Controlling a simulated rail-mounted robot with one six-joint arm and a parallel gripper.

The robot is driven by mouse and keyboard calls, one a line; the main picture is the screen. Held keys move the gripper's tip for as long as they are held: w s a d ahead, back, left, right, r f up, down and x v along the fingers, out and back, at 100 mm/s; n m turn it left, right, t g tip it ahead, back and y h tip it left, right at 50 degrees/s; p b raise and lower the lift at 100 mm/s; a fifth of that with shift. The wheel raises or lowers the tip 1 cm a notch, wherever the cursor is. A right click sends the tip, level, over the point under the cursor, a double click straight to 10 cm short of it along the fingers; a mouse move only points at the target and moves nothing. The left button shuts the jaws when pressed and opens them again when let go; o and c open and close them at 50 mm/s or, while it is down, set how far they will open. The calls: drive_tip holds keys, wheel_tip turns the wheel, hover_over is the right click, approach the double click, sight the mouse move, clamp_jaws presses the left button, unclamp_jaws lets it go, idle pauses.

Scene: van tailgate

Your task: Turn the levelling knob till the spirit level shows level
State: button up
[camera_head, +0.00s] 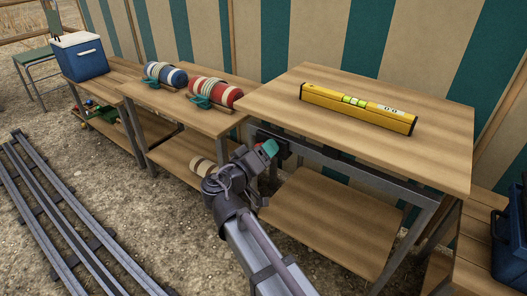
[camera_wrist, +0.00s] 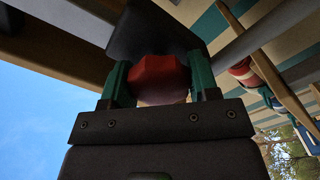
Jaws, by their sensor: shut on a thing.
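The yellow spirit level (camera_head: 330,102) lies on the top of the right-hand wooden table (camera_head: 290,105). Its green vial shows, but the bubble is too small to read. The red faceted levelling knob (camera_wrist: 160,76) is in the wrist view, under the table edge, against a dark block. My gripper (camera_head: 268,149) is at the front left of that table, below its top. Its two green fingers stand on both sides of the knob in the wrist view and are shut on it.
A blue roll (camera_head: 165,74) and a red roll (camera_head: 215,92) lie on the middle table. A blue cool box (camera_head: 80,57) stands further left. A dark blue case (camera_head: 508,245) is at the right edge. Rails (camera_head: 65,220) run along the ground at left.

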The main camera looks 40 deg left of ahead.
drive_tip(key=o, duration=0.9)
drive_tip(key=s, duration=1)
drive_tip(key=shift+s, duration=0.4)
drive_tip(key=shift+a, duration=0.1)
